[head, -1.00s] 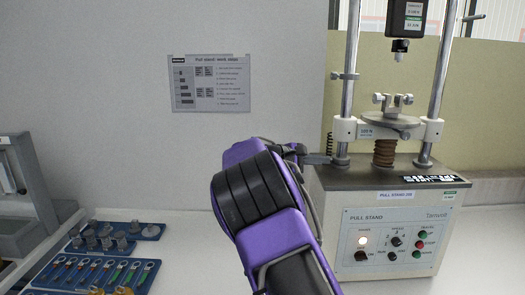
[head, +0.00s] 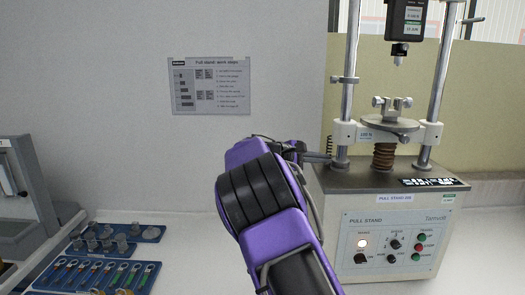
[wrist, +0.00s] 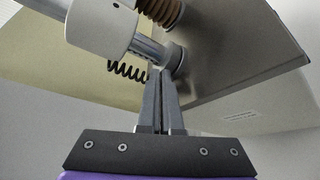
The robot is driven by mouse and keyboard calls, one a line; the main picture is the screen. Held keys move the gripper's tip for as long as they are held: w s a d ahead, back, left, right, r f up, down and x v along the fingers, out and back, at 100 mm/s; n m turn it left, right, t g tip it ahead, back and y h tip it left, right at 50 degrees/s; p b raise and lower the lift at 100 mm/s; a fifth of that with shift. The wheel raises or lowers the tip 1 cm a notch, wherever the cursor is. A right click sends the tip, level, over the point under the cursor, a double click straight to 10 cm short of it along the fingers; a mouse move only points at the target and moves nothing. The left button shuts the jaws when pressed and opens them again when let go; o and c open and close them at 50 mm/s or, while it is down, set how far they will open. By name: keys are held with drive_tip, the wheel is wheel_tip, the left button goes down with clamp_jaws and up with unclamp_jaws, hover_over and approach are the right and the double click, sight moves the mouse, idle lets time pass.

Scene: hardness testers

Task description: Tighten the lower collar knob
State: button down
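The pull stand (head: 385,235) has two upright steel posts. The lower collar (head: 340,163) sits at the foot of the left post; it also shows in the wrist view (wrist: 174,58). My gripper (head: 328,160) reaches it from the left, with its fingertips at the collar's side. In the wrist view my gripper (wrist: 161,72) has its two dark fingers almost together, a thin gap between them. The knob itself is hidden at the fingertips, which appear shut on it. An upper collar (head: 345,79) with a small side knob is higher on the same post.
A white crosshead (head: 345,131) and a coiled spring lie close to the fingers. A round fixture plate (head: 390,124) is between the posts. Blue trays (head: 130,232) with metal parts and a grey machine stand at the left. The bench between is clear.

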drive_tip(key=shift+s, duration=0.1)
idle(0.3)
drive_tip(key=shift+s+a+r, duration=0.1)
drive_tip(key=shift+s+r, duration=0.05)
drive_tip(key=shift+r, duration=0.05)
drive_tip(key=a, duration=0.5)
drive_tip(key=shift+a, duration=0.4)
drive_tip(key=shift+s+d+f+b, duration=0.15)
drive_tip(key=shift+d+f+b, duration=0.15)
drive_tip(key=shift+d, duration=0.7)
drive_tip(key=shift+s+d+f+b, duration=0.15)
drive_tip(key=shift+d+b, duration=0.2)
drive_tip(key=shift+d, duration=0.6)
drive_tip(key=shift+s+d+f+b, duration=0.15)
drive_tip(key=shift+d+f+b, duration=0.15)
drive_tip(key=shift+d, duration=0.7)
